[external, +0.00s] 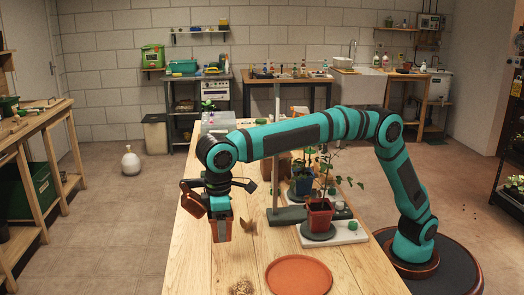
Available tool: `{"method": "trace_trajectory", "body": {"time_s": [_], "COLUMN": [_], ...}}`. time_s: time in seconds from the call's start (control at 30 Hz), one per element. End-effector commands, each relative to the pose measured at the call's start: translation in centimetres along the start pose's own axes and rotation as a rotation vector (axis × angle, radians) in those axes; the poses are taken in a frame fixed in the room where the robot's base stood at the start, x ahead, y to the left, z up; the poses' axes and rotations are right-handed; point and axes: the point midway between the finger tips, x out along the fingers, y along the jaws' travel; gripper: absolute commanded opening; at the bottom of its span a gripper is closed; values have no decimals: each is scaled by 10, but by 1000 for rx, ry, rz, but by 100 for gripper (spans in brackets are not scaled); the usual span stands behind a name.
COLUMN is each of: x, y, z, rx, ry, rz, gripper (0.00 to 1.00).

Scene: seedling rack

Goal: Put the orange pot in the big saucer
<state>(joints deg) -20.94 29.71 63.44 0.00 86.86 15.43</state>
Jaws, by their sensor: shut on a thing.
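The orange pot (222,232) is in my gripper (220,222), near the left edge of the wooden table. My gripper points down and is shut on it, and the fingers hide part of it. I cannot tell whether its base touches the table. The big saucer (298,276) is a round, flat terracotta dish at the front of the table. It is empty and lies to the right of and nearer than my gripper, apart from the pot.
A reddish pot with a plant (319,220) stands on a white board (348,236) behind the saucer. Brown crumbs (241,287) lie left of the saucer. The tabletop between pot and saucer looks mostly clear.

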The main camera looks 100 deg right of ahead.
Motion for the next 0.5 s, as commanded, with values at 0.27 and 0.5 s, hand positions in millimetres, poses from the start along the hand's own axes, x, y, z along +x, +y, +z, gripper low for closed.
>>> {"method": "trace_trajectory", "body": {"time_s": [0.27,0.5], "x": [-7,-11], "y": [-28,-70], "z": [39,114], "rx": [16,52], "ry": [1,1], "rz": [-1,-2], "gripper": [29,29]}}
